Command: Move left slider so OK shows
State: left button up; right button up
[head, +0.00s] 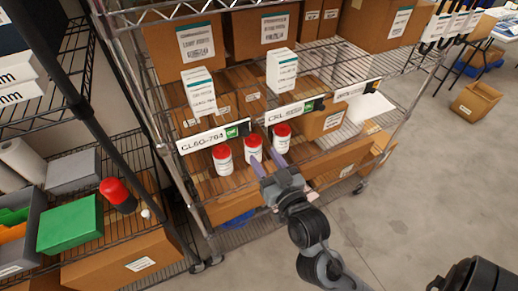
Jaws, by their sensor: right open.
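The left label holder (203,141) is on the shelf's front edge and reads roughly CL60-764. The left slider (238,130) sits at its right end, showing a green patch with small white marks that look like OK. A second label holder (284,113) to the right has a dark and green slider (314,104). My right gripper (267,164) is open and empty, its two purple fingers pointing at the shelf, in front of and below the middle bottle and apart from the left slider in the picture. My left gripper is not in view.
Three white bottles with red lids (222,158) (254,147) (282,137) stand near the sliders. White boxes (200,93) and cartons fill the wire shelf behind. Another rack with a green box (70,226) stands left. The floor (425,190) at right is mostly clear.

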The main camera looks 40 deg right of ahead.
jog(key=shift+v, duration=0.95)
jog(key=s+a+f+n+g+y, duration=0.2)
jog(key=s+a+f+g+y, duration=0.15)
jog(key=f, duration=0.45)
jog(key=s+a+f+n+g+y, duration=0.25)
jog(key=s+f+g, duration=0.2)
jog(key=f, duration=0.45)
jog(key=s+a+f+g, duration=0.1)
jog(key=s+f+g, duration=0.45)
jog(key=s, duration=0.25)
notch_tip(320, 180, up, 27)
jog(key=p, duration=2.6)
jog(key=shift+w+a+f+n+h+p, duration=0.2)
jog(key=shift+a+n+h+p, duration=0.1)
jog(key=shift+n+h, duration=0.15)
